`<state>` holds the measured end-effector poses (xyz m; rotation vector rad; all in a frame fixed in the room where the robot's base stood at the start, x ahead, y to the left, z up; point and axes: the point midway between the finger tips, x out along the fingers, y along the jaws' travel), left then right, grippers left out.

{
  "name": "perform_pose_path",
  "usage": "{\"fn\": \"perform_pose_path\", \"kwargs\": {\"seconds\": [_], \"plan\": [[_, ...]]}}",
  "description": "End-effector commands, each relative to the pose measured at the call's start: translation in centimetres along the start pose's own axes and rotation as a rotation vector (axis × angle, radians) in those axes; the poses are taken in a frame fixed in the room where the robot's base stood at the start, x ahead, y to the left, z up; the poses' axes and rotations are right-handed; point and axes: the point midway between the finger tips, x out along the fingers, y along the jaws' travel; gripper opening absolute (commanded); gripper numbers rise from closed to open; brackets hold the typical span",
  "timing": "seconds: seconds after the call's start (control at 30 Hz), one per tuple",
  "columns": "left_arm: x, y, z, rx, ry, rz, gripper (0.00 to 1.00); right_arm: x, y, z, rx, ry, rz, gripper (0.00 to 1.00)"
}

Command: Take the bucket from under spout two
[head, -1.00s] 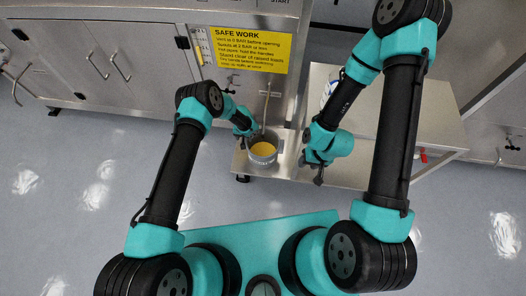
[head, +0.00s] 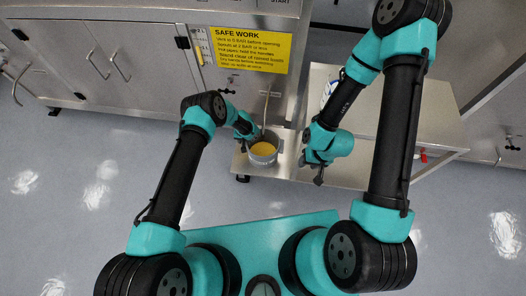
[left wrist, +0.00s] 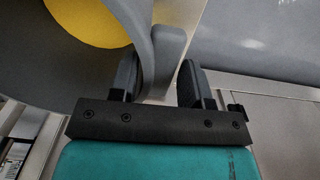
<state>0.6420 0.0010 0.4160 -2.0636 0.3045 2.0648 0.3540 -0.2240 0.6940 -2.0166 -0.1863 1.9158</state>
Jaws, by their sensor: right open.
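A grey bucket (head: 264,160) with yellow contents stands upright on a low steel shelf, below a thin spout pipe (head: 267,106). My left gripper (head: 256,136) is at the bucket's far-left rim; its fingertips are hard to see there. In the left wrist view, the bucket wall (left wrist: 60,65) and yellow contents (left wrist: 95,18) fill the upper left. The bucket's grey handle piece (left wrist: 170,42) reaches between the fingers of my left gripper (left wrist: 163,78). A gap shows beside the right finger, so the jaws are open around it. My right gripper (head: 312,172) is open, right of the bucket.
A yellow SAFE WORK sign (head: 240,48) is on the steel cabinet behind. The steel shelf (head: 240,163) is narrow around the bucket. A steel table (head: 435,120) stands to the right, with a partly hidden white object (head: 327,90) on it. The floor in front is clear.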

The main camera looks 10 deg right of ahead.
Motion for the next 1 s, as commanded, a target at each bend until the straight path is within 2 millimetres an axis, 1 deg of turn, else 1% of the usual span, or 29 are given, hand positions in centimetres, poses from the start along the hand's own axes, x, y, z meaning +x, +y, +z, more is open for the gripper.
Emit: {"fn": "perform_pose_path", "kwargs": {"seconds": [0.03, 0.07, 0.43, 0.87, 1.0], "plan": [[-0.01, 0.00, 0.00, 0.000, 0.000, 0.000, 0.39, 0.00, 0.00, 0.00, 0.000, 0.000, 0.000, 0.43], [-0.01, 0.00, 0.00, 0.000, 0.000, 0.000, 0.36, 0.00, 0.00, 0.00, 0.000, 0.000, 0.000, 0.43], [-0.01, 0.00, 0.00, 0.000, 0.000, 0.000, 0.00, 0.00, 0.00, 0.00, 0.000, 0.000, 0.000, 0.43], [-0.12, -0.01, -0.08, 0.000, 0.001, 0.000, 0.00, 0.00, 0.00, 0.00, 0.000, 0.000, 0.000, 0.43], [-0.54, -0.01, -0.09, 0.000, 0.002, 0.000, 0.00, 0.00, 0.00, 0.00, 0.000, 0.000, 0.000, 0.43]]}}
